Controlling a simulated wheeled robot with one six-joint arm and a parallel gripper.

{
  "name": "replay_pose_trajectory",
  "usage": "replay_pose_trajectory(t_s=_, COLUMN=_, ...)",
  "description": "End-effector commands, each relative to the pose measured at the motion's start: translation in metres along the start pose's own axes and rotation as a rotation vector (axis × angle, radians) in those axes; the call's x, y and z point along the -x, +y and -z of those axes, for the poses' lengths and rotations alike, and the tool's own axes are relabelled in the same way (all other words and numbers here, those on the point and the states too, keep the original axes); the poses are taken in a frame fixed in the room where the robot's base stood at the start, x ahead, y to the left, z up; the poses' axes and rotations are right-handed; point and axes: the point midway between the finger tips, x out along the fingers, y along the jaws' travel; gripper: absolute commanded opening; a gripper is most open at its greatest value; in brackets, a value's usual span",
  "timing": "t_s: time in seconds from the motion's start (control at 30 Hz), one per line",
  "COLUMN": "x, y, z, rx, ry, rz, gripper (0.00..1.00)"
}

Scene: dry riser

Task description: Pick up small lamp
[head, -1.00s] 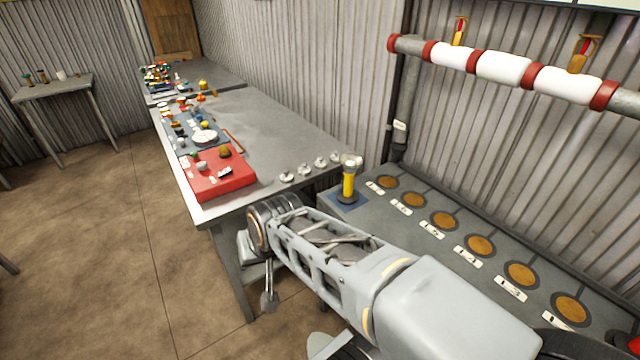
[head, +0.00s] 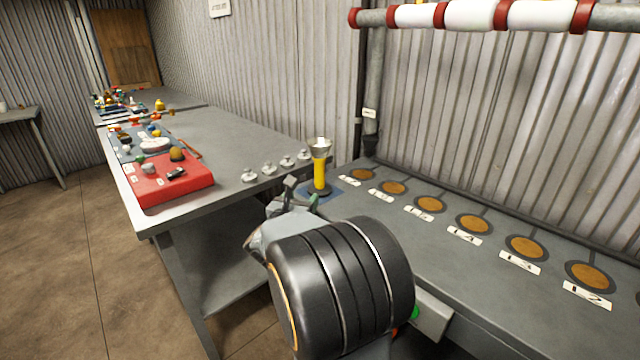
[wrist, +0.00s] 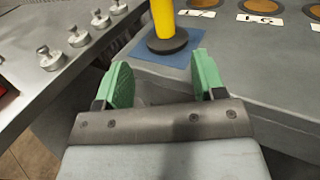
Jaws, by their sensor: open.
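The small lamp (head: 320,170) stands upright, with a yellow body, a silver head and a dark round base. It stands on a blue square pad (head: 341,182) on the grey bench with numbered discs. In the wrist view only the lamp's lower yellow part (wrist: 163,18) and dark base show; its top is out of frame. My gripper (wrist: 158,75) is open and empty, its green fingers apart. The lamp's base lies beyond the fingertips, between their lines, and the fingers do not touch it. In the head view my gripper (head: 301,193) is just left of and nearer than the lamp.
Several small silver knobs (head: 269,168) line the left table's edge. A red box (head: 160,190) with small items sits on that table. Numbered orange discs (head: 430,204) run along the right bench. A red-and-white pipe (head: 470,15) crosses above.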

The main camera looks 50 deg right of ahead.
Motion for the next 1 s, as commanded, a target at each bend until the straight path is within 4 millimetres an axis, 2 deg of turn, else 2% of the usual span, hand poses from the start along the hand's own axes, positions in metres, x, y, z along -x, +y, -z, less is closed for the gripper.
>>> replay_pose_trajectory(t_s=0.3, x=-0.056, y=-0.006, z=0.001, rx=-0.022, ry=-0.006, rz=0.024, gripper=0.63)
replay_pose_trajectory(t_s=0.5, x=-0.077, y=-0.005, z=0.001, rx=-0.022, ry=-0.006, rz=0.02, gripper=0.63)
replay_pose_trajectory(t_s=0.67, x=-0.084, y=-0.005, z=0.0, rx=-0.022, ry=-0.006, rz=0.019, gripper=0.63)
replay_pose_trajectory(t_s=1.0, x=-0.125, y=-0.006, z=-0.002, rx=-0.02, ry=-0.006, rz=0.019, gripper=0.63)
